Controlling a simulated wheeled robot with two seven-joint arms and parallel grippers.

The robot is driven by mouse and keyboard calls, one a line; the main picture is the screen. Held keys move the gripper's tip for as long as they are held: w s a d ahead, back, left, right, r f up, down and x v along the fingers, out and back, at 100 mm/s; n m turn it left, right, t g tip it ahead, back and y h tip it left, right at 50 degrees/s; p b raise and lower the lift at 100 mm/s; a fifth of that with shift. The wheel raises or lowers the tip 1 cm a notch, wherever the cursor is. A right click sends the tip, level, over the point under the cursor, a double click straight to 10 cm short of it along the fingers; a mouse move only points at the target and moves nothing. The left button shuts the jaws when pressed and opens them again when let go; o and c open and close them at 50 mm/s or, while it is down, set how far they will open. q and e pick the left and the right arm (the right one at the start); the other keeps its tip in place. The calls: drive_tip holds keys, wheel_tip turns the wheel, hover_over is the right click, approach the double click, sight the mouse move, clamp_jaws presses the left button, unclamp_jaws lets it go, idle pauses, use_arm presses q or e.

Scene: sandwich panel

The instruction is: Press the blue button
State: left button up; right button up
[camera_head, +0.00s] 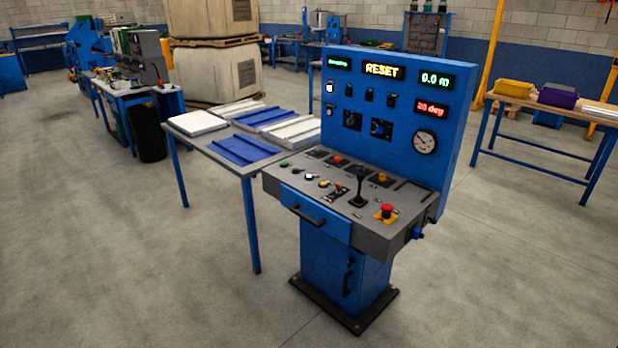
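A control console (290,185) with a grey sloped top stands right of centre on a blue pedestal. Its top carries a green button (284,165), a pale one (310,175), small yellow and red ones, a black joystick (360,185) and a red mushroom button on a yellow base (387,210). I cannot make out a clearly blue button on the top. A small blue part (417,233) sticks out at the console's right side; I cannot tell if it is a button. Neither of my grippers is in view.
A blue upright panel (400,110) with lit displays, one reading RESET, rises behind the console. A table (215,148) with white and blue panels stands left of it. Another table (560,108) with bins stands at right. The floor in front is clear.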

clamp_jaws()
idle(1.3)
